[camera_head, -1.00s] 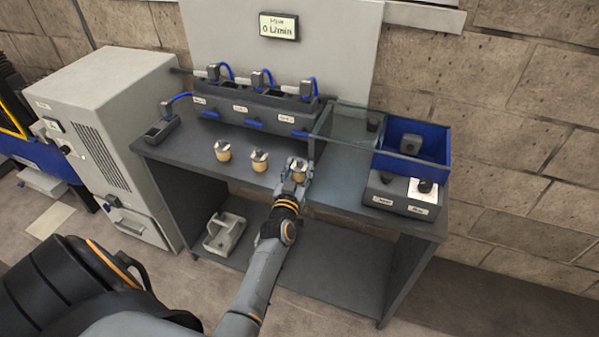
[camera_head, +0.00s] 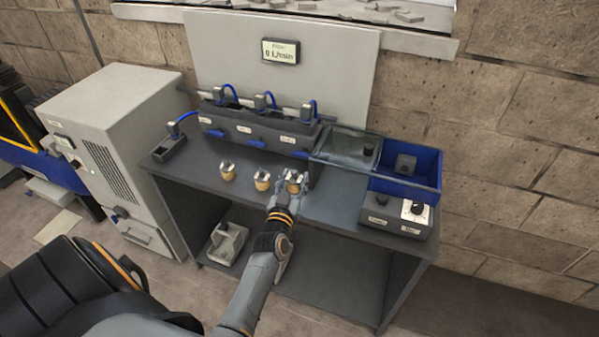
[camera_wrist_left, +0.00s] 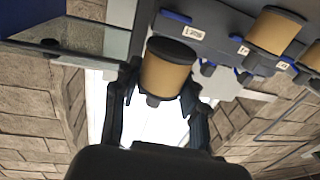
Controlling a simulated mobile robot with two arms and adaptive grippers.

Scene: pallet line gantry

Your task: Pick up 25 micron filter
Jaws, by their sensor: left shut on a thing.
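Three tan filters with grey tops stand in a row near the front of the dark bench: a left one (camera_head: 228,173), a middle one (camera_head: 262,181) and a right one (camera_head: 294,184). My left gripper (camera_head: 288,192) is at the right one. In the left wrist view that filter (camera_wrist_left: 167,72), tan with a dark cap, sits between the two fingers, which are shut on it. Two other filters (camera_wrist_left: 274,31) show at the upper right there. I cannot read any micron marking, and I cannot tell whether the held filter is clear of the bench. My right gripper is not in view.
Behind the filters is a dark housing block (camera_head: 250,128) with blue hoses. To the right are a glass-sided tray (camera_head: 345,150), a blue bin (camera_head: 420,185) and a box with black knobs (camera_head: 378,212). A grey cabinet (camera_head: 105,150) stands left.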

